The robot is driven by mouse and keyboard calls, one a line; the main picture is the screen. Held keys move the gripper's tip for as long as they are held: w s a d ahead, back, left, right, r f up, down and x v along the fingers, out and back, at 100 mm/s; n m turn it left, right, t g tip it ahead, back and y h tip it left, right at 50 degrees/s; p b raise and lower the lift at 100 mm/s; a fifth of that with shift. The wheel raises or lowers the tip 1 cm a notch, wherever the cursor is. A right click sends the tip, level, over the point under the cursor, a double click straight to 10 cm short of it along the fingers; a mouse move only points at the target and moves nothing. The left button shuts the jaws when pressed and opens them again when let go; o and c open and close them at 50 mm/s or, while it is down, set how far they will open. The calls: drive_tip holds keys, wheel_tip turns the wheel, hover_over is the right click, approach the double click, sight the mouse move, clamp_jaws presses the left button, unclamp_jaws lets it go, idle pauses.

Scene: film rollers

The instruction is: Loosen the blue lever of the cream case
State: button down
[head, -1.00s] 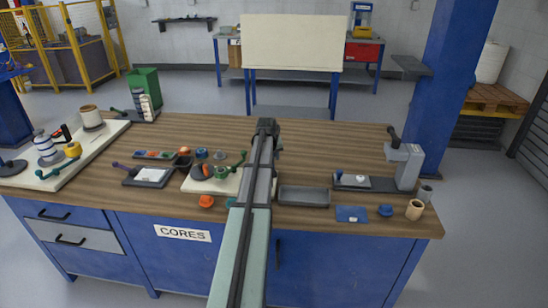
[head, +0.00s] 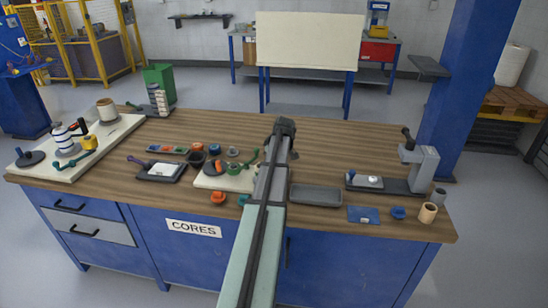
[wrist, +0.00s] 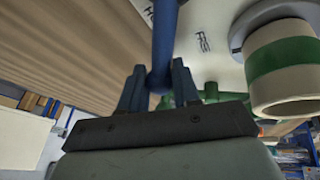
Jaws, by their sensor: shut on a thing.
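The cream case (head: 210,183) lies on the bench left of my arm in the head view, with green levers and a dark and orange round part on it. In the wrist view its cream face (wrist: 215,35) carries upside-down lettering. The blue lever (wrist: 165,35) comes down from the top of the wrist view, and its rounded end sits between my fingers. My gripper (wrist: 158,80) is shut on that end. In the head view my arm hides the lever and my fingertips.
A green-banded roll (wrist: 290,65) is close to the right of my gripper. A grey tray (head: 316,195) lies just right of my arm, with a grey stand (head: 420,170) beyond it. Small cups and an orange piece (head: 218,198) lie around the case.

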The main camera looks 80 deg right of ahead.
drive_tip(key=shift+w+a+n, duration=0.2)
drive_tip(key=shift+a+n, duration=0.25)
drive_tip(key=shift+n, duration=0.25)
drive_tip(key=shift+t+y, duration=0.3)
drive_tip(key=c, duration=0.8)
unclamp_jaws()
drive_tip(key=shift+r, duration=0.1)
drive_tip(key=v, duration=1.3)
drive_tip(key=shift+a+r, duration=0.2)
drive_tip(key=shift+r, duration=0.05)
